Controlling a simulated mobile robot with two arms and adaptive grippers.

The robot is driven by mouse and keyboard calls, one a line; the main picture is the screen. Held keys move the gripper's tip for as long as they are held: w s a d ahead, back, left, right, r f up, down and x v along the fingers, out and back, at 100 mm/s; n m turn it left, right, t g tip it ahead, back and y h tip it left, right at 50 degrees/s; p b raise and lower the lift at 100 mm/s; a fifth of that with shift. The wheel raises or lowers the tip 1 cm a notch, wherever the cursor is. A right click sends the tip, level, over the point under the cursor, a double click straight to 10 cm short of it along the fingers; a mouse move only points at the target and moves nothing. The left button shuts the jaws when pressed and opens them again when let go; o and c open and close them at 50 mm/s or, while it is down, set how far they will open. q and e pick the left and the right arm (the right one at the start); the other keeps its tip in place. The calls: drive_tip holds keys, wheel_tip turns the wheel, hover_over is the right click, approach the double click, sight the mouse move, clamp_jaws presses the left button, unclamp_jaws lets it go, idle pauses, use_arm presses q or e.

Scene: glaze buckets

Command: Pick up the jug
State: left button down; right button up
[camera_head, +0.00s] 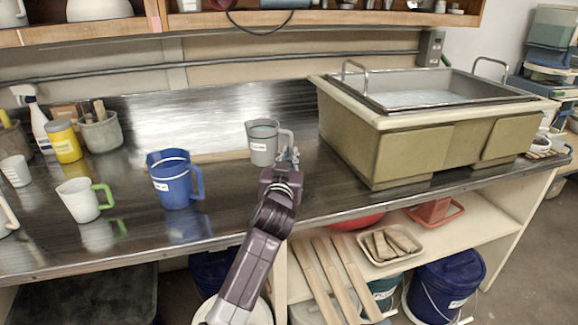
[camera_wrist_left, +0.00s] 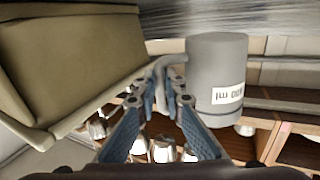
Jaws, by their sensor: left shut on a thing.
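The grey jug (camera_head: 263,150) with a white label is upright over the steel counter, just left of the big sink-like tub. Its handle is on the right side. My left gripper (camera_head: 289,160) reaches it from the front and is shut on the handle. In the left wrist view the grey jug (camera_wrist_left: 213,85) shows upside down, with its handle between the fingertips of the left gripper (camera_wrist_left: 167,88). I cannot tell whether the jug's base touches the counter. My right gripper is not in view.
A blue jug (camera_head: 174,180) and a white jug with a green handle (camera_head: 80,200) stand to the left. The beige tub (camera_head: 375,150) is close on the right. A spray bottle (camera_head: 37,123) and a yellow container (camera_head: 64,141) stand at far left.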

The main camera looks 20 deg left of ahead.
use_arm(q)
wheel_tip(320, 180, up, 11)
drive_tip(key=shift+f, duration=0.2)
idle(0.6)
drive_tip(key=shift+r, duration=0.1)
idle(1.5)
